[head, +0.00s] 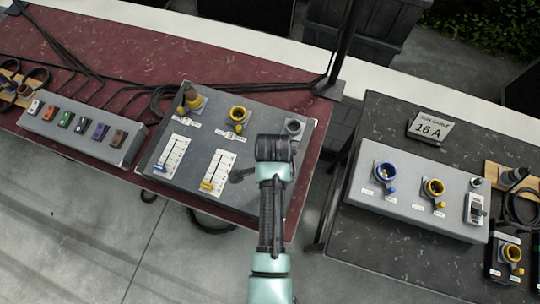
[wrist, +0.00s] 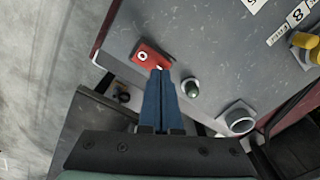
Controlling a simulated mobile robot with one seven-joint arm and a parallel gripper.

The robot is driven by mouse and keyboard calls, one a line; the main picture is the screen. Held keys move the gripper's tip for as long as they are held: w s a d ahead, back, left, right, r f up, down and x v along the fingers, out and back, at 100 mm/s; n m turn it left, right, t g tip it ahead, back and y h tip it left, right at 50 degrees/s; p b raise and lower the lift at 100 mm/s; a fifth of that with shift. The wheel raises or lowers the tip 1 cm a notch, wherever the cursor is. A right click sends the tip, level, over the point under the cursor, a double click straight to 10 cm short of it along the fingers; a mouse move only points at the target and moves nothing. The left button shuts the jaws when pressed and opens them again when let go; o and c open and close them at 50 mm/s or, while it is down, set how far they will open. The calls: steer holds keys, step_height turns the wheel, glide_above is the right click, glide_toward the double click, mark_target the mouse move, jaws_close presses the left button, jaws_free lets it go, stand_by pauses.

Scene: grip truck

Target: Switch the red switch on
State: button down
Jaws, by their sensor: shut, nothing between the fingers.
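In the wrist view, a red rocker switch (wrist: 146,53) with a white ring mark sits on a grey panel (wrist: 200,45), close to the panel's edge. My gripper (wrist: 160,70) is shut and empty; its blue fingertips are at the switch's lower right part. I cannot tell whether they touch it. A bright spot shows at the switch's end by the fingertips. In the head view, my arm is over the right side of the grey control box (head: 205,105) and hides the switch and the fingertips.
A dark green lamp (wrist: 191,88) and a grey round socket (wrist: 238,118) stand right of my fingers. Left on the red table (head: 130,50) is a strip (head: 70,138) with several coloured rockers. Another box (head: 420,212) stands on the dark table at right.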

steer(key=shift+f+b, duration=0.65)
steer(key=shift+f, duration=0.35)
stand_by(0.4)
steer(key=shift+r, duration=0.1)
step_height(320, 180, up, 7)
steer(key=p, duration=0.7)
steer(key=shift+p, duration=0.3)
steer(key=shift+w, duration=0.1)
